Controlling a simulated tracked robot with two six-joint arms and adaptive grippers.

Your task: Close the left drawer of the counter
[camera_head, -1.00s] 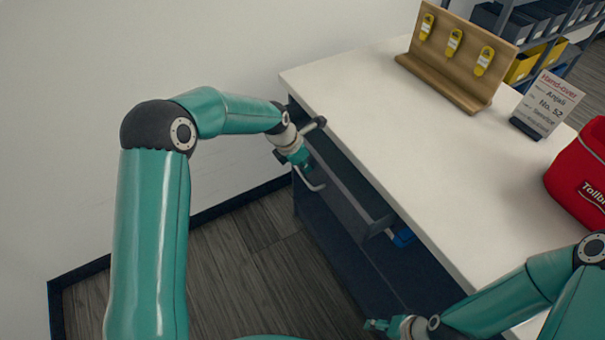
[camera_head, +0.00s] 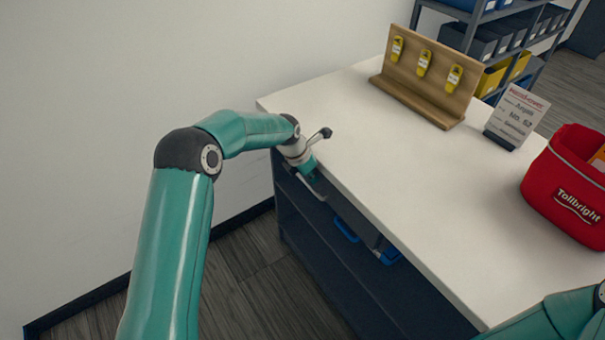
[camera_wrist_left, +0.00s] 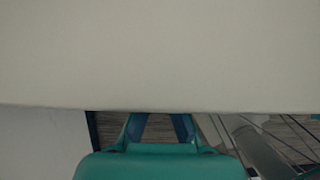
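The counter (camera_head: 410,170) has a white top and a dark blue body. Its left drawer (camera_head: 358,222) is a dark front under the top's edge and looks flush or nearly flush; a small gap cannot be ruled out. My left gripper (camera_head: 312,180) is at this drawer's front, beside its silver handle, just below the counter edge. In the left wrist view the gripper's two fingers (camera_wrist_left: 160,127) stand apart at their bases, but the counter top hides their tips. My right gripper is out of view; only part of that arm shows at the lower right.
Blue bins (camera_head: 346,229) sit on the open shelf below. On the counter stand a wooden key board (camera_head: 425,80) with yellow tags, a hand-over sign (camera_head: 516,117) and a red bag (camera_head: 566,185). A white wall (camera_head: 90,140) is close on the left.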

